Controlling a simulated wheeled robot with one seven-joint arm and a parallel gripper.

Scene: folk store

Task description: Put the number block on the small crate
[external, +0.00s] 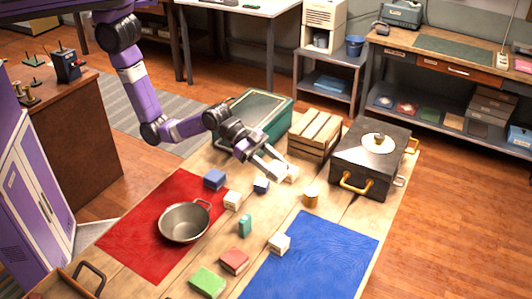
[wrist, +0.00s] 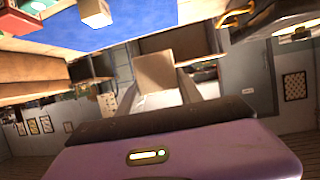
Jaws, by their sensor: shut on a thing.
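A pale, cream-coloured block (external: 291,173), which looks like the number block, is held at the tips of my gripper (external: 280,171). In the wrist view the block (wrist: 155,72) sits between the two fingers of my gripper (wrist: 158,92); I cannot make out any number on it. The small crate (external: 315,135) is wooden and slatted, on the table just behind and to the right of my gripper. The block appears in front of the crate, apart from it; its height above the table is hard to tell.
A dark box with gold handles (external: 367,165) stands right of the crate, and a green case (external: 265,108) left of it. The blue mat (external: 315,265) is mostly clear.

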